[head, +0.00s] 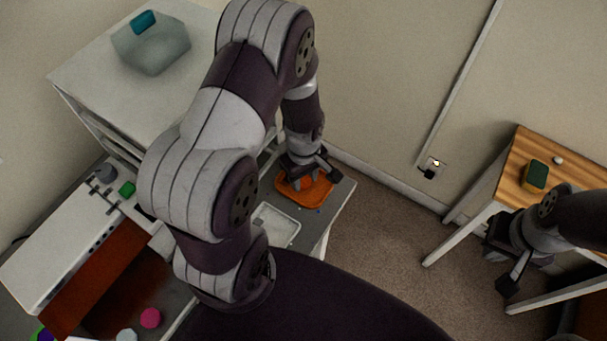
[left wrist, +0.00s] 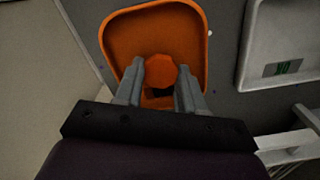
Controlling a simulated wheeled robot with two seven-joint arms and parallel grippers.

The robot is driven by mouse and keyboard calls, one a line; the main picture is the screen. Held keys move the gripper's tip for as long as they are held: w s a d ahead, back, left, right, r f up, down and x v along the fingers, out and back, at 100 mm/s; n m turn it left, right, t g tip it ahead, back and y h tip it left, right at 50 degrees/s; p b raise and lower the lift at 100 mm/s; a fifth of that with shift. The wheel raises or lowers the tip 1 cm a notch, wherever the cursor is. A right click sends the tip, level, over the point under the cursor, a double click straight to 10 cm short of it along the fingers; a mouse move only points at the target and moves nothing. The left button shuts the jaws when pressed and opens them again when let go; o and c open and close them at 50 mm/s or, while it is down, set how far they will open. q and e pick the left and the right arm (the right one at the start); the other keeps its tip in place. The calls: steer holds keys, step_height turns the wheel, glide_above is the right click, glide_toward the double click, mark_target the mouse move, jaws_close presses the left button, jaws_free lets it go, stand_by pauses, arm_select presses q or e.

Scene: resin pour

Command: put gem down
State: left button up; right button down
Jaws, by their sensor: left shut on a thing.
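An orange faceted gem (left wrist: 160,72) sits between the fingertips of my left gripper (left wrist: 162,80) in the left wrist view. The gripper is shut on it. The gem is over an orange tray (left wrist: 205,45) with a raised rim; I cannot tell whether it touches the tray floor. In the head view my left gripper (head: 310,172) is over the same orange tray (head: 305,198) and mostly hides the gem. My right gripper (head: 505,268) hangs beside the wooden table at the right; its finger opening is unclear.
A white tray (head: 276,226) lies next to the orange tray on the grey top. A pink gem (head: 150,318) and a green block (head: 127,188) are at the left. A translucent container (head: 150,48) stands on the white cabinet. A green and yellow block (head: 535,175) is on the wooden table (head: 570,155).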

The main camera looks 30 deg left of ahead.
mark_target(304, 180)
arm_select(q)
steer(key=o, duration=1)
steer(key=shift+o, duration=0.2)
step_height(304, 180, up, 12)
steer(key=s+d+r+m+t, duration=0.1)
steer(key=s+d+r+m, duration=0.1)
steer(key=m, duration=1.1)
steer(key=shift+s+d+r, duration=0.15)
steer(key=shift+s+d, duration=0.6)
steer(key=shift+s, duration=0.45)
